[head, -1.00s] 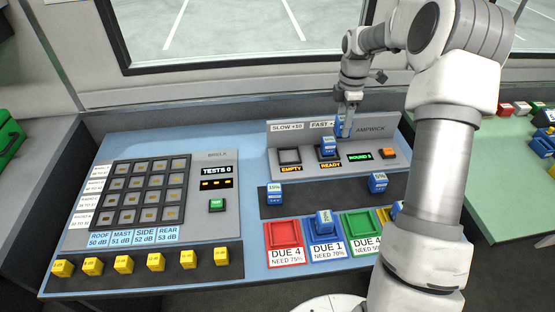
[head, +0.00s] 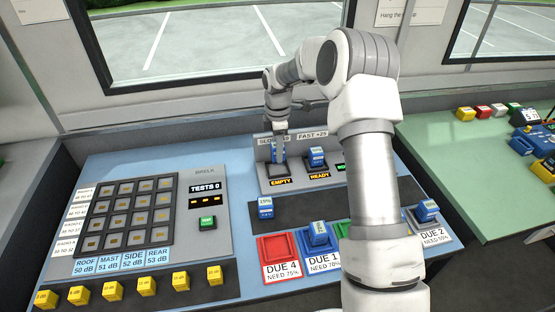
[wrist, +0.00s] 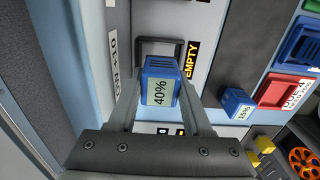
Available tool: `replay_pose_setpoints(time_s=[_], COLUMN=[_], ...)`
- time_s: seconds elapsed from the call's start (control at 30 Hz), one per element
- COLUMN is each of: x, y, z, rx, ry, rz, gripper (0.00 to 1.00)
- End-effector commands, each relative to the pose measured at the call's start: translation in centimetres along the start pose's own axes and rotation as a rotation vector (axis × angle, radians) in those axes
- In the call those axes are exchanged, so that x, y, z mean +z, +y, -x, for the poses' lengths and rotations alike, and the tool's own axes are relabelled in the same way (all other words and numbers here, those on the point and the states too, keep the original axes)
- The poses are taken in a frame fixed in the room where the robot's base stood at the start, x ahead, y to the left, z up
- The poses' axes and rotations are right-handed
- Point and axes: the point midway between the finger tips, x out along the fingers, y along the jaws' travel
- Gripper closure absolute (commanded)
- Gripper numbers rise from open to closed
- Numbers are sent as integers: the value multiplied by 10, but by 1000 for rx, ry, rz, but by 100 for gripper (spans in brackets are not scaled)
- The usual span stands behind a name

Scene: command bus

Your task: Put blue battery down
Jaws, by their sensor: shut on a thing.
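My gripper (head: 279,150) is shut on a blue battery (head: 279,169), which also shows in the wrist view (wrist: 159,90) with a label reading 40%. The battery is at the left charger slot, marked EMPTY (head: 281,182). In the wrist view the dark frame of the empty slot (wrist: 147,46) lies just beyond the battery, and part of it is hidden behind the battery. I cannot tell whether the battery touches the slot. The READY slot to its right holds another blue battery (head: 317,158).
A blue battery marked 15% (head: 265,208) stands on the dark strip in front. The red tray (head: 262,250) is empty; the blue tray beside it holds a battery (head: 318,234). Another battery (head: 427,211) stands at right. My arm hides part of the green tray.

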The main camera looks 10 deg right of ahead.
Motion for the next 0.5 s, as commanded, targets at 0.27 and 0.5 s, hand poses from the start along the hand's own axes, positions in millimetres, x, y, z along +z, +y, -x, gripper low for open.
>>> replay_pose_setpoints(time_s=[0.27, 0.5], x=[-1, -1], y=[0, 1], z=[-32, -40], rx=[-2, 2], ry=[1, 0], rz=[0, 0], gripper=[100, 100])
